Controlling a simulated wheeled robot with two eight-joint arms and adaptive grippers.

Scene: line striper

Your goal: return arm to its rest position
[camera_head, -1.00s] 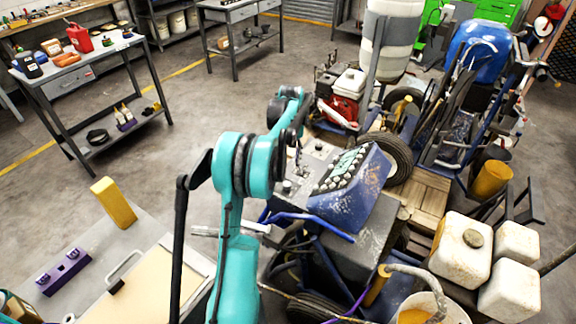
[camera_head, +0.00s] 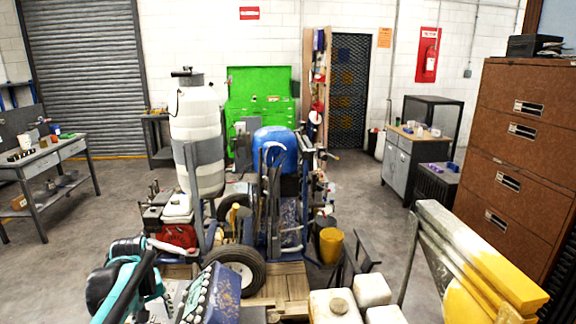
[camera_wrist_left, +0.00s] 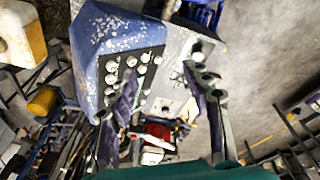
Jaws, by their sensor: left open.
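My left arm, teal and black (camera_head: 125,280), shows at the bottom left of the head view, beside the line striper's blue control panel (camera_head: 222,292). In the left wrist view my left gripper (camera_wrist_left: 160,78) is open, with nothing between its two dark fingers. Beyond the fingers is the control panel (camera_wrist_left: 118,30) with its rows of pale knobs. I cannot tell the exact gap between fingertips and panel. My right arm and gripper are not in view.
The striper carries a white tank (camera_head: 198,125), a red engine (camera_head: 178,236), a black tyre (camera_head: 237,268) and white jugs (camera_head: 335,306). A workbench (camera_head: 42,160) stands at left, a brown cabinet (camera_head: 520,150) at right.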

